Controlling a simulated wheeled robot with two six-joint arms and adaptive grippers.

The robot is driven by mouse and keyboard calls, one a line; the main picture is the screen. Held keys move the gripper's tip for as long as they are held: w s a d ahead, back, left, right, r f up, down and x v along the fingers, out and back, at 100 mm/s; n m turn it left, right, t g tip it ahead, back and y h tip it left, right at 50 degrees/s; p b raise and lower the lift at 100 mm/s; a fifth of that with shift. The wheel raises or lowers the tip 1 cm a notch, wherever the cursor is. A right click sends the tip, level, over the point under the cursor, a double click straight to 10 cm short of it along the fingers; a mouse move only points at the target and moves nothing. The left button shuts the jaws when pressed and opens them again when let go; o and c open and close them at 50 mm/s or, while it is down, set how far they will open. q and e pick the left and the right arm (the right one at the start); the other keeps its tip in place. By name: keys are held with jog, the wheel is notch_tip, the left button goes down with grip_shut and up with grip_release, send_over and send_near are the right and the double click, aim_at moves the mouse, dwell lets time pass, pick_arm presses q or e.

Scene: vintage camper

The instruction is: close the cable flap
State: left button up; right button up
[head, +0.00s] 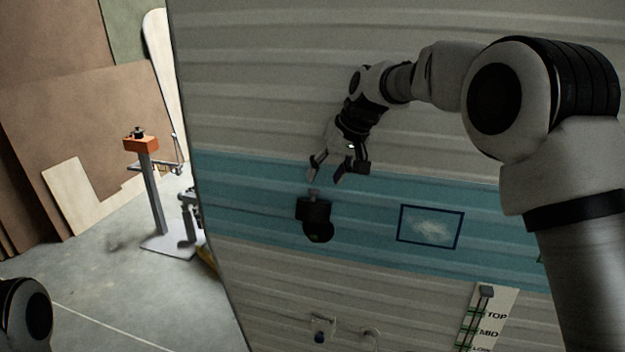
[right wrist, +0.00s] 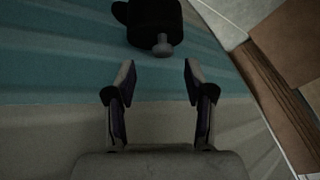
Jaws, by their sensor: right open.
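The cable flap (head: 312,209) is a small black fitting on the teal band of the camper's side wall, with a round black part at its lower end. A short grey knob (head: 313,192) sticks out at its upper end. In the right wrist view the black flap (right wrist: 152,20) is at the top, and its knob (right wrist: 163,46) points toward the gap between my fingers. My right gripper (head: 325,176) is open and empty, just above the knob and apart from it. I cannot tell how far the flap stands open. My left gripper is out of view.
A blue-framed panel (head: 430,227) is right of the flap. A TOP/MID/LOW gauge (head: 487,318) and a small fitting (head: 322,329) sit lower on the wall. A grey stand with an orange top (head: 141,145) and brown boards (head: 75,130) are at the left; some floor is clear.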

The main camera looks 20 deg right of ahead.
aim_at(318, 190)
jog(key=shift+s+a+f+p, duration=0.15)
jog(key=shift+f+p, duration=0.1)
jog(key=shift+f, duration=0.25)
jog(key=shift+s+a+f+p, duration=0.1)
jog(key=shift+a+f+p, duration=0.1)
jog(key=shift+f, duration=0.25)
jog(key=w+f, duration=0.1)
jog(key=w+a, duration=0.1)
jog(key=w+f, duration=0.1)
jog(key=shift+w+a+f, duration=0.25)
jog(key=shift+f, duration=0.1)
jog(key=shift+s+d+r, duration=0.1)
jog(key=shift+s, duration=0.05)
jog(key=shift+s+d+r, duration=0.3)
jog(key=shift+s+r, duration=0.05)
jog(key=shift+s, duration=0.3)
grip_shut()
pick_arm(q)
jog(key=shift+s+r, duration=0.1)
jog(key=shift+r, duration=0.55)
